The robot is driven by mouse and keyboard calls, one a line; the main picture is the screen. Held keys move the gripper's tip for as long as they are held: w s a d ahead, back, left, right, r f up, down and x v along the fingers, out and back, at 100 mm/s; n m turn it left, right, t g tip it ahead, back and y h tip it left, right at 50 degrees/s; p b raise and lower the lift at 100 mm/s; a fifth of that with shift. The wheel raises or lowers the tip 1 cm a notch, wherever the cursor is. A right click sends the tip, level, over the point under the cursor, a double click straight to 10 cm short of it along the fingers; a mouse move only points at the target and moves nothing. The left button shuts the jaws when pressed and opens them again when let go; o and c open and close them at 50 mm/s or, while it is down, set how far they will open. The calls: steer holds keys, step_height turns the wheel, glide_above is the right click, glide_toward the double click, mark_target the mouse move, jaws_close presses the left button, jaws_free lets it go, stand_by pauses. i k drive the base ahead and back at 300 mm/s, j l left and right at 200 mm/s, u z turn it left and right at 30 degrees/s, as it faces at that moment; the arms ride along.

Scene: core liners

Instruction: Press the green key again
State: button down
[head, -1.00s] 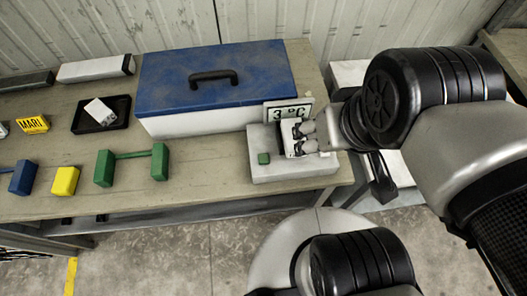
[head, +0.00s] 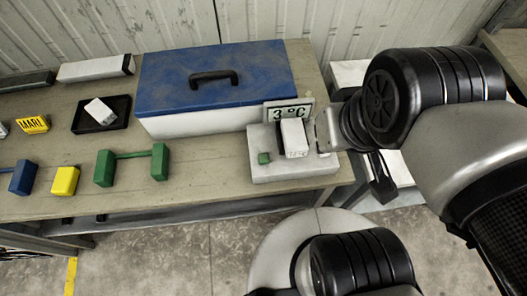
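The green key (head: 264,158) is a small green block on the left of the top of a pale grey box (head: 290,172) at the table's right end. A sign reading "3 °C" (head: 289,112) stands at the back of that box. My gripper (head: 323,134) is just right of the white block and apart from the green key. Its fingers are not clear in this view, so I cannot tell its opening. I see nothing held in it.
A large white case with a blue lid (head: 215,75) stands behind and left of the grey box. A green dumbbell-shaped piece (head: 132,164), a yellow block (head: 65,181) and a black tray (head: 101,115) lie farther left. Bare tabletop (head: 210,170) lies left of the grey box.

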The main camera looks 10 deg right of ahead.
mark_target(264, 158)
steer(key=k+j, duration=0.1)
steer(key=j, duration=0.2)
steer(key=k+j, duration=0.15)
steer(key=j, duration=0.15)
steer(key=k+j, duration=0.1)
steer(key=j, duration=0.25)
steer(key=k+j, duration=0.1)
steer(key=j, duration=0.2)
steer(key=z, duration=0.05)
